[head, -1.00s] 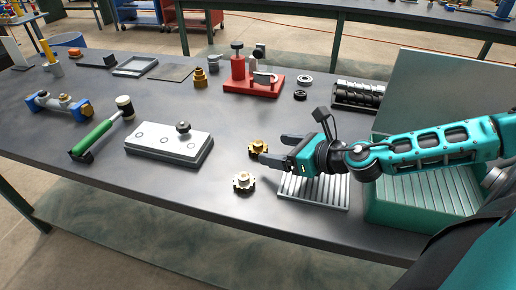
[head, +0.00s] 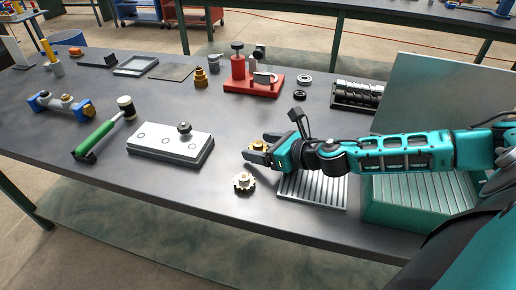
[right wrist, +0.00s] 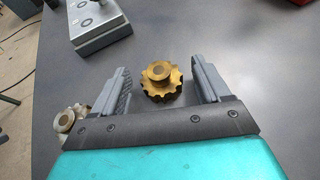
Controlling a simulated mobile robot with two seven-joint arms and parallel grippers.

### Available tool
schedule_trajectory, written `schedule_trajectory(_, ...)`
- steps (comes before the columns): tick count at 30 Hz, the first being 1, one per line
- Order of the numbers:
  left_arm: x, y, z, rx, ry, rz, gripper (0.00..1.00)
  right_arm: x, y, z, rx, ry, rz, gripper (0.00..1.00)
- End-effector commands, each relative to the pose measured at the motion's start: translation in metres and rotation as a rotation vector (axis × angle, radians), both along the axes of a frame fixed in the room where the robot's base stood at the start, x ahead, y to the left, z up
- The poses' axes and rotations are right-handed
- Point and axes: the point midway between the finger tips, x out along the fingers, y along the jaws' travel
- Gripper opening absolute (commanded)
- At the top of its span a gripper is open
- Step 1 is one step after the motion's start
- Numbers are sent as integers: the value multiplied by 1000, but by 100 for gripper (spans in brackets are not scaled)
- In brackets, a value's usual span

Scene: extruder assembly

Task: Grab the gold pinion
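The gold pinion (head: 258,146) is a small toothed gear with a raised hub, standing on the dark table. My right gripper (head: 258,147) is open around it in the head view, one finger on each side. In the right wrist view the gold pinion (right wrist: 160,80) lies between the fingertips of the gripper (right wrist: 162,82), with a gap showing on both sides. A silver pinion with a pale hub (head: 243,182) lies in front of the gripper; it also shows in the right wrist view (right wrist: 68,118). My left gripper is not in view.
A white block plate with a black knob (head: 170,146) lies left of the gripper. A ribbed tray (head: 313,192) is under my right forearm, next to a teal bin (head: 410,215). A red fixture (head: 253,84) stands farther back.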

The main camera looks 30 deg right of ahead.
Motion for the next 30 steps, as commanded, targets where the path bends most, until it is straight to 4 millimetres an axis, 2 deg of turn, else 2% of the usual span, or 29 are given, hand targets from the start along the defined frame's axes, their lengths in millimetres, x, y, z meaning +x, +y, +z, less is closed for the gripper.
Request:
schedule_trajectory(2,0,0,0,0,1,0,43,0,0,0,0,0,0,68)
schedule_trajectory(19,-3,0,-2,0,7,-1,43,0,0,0,0,0,-1,13)
schedule_trajectory(30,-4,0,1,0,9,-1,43,0,0,7,-1,-2,-1,11)
